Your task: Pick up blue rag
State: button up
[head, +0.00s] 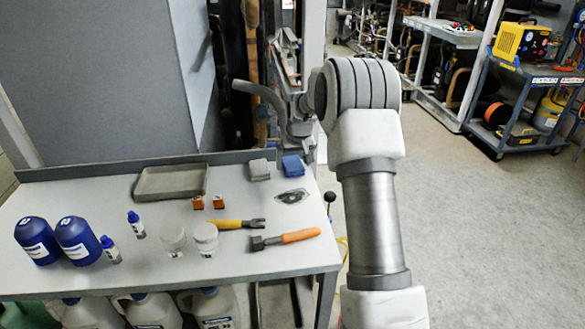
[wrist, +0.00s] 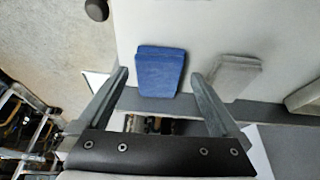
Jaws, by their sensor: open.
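The blue rag (head: 293,166) is a folded blue block lying flat near the back right corner of the white bench. In the wrist view the blue rag (wrist: 160,72) shows ahead of my gripper (wrist: 162,82), roughly between its two fingers in the picture. The fingers are apart and empty. I cannot tell how high they are above the bench. My gripper is hidden in the head view; my arm stands to the right of the bench there.
A grey rag (head: 260,169) lies just left of the blue one and shows in the wrist view (wrist: 233,77), near one finger. A grey tray (head: 172,197), orange-handled tool (head: 285,238), blue bottles (head: 78,240) and small jars share the bench (head: 120,283). A raised lip (head: 110,167) runs along its back.

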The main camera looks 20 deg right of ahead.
aim_at(298, 168)
jog(key=shift+w+f, duration=0.3)
jog(key=shift+f, duration=0.3)
jog(key=shift+d, duration=0.1)
jog(key=c, duration=1.2)
jog(key=shift+c, duration=0.2)
jog(key=shift+r, duration=0.1)
jog(key=shift+r, duration=0.55)
jog(key=r, duration=0.2)
jog(key=d+r, duration=0.1)
jog(key=shift+s+r+p, duration=0.3)
jog(key=shift+s+p, duration=0.05)
jog(key=shift+s, duration=0.05)
jog(key=s+d+r, duration=0.6)
jog(key=s+d, duration=0.1)
jog(key=shift+s+d+p, duration=0.2)
jog(key=shift+p, duration=0.15)
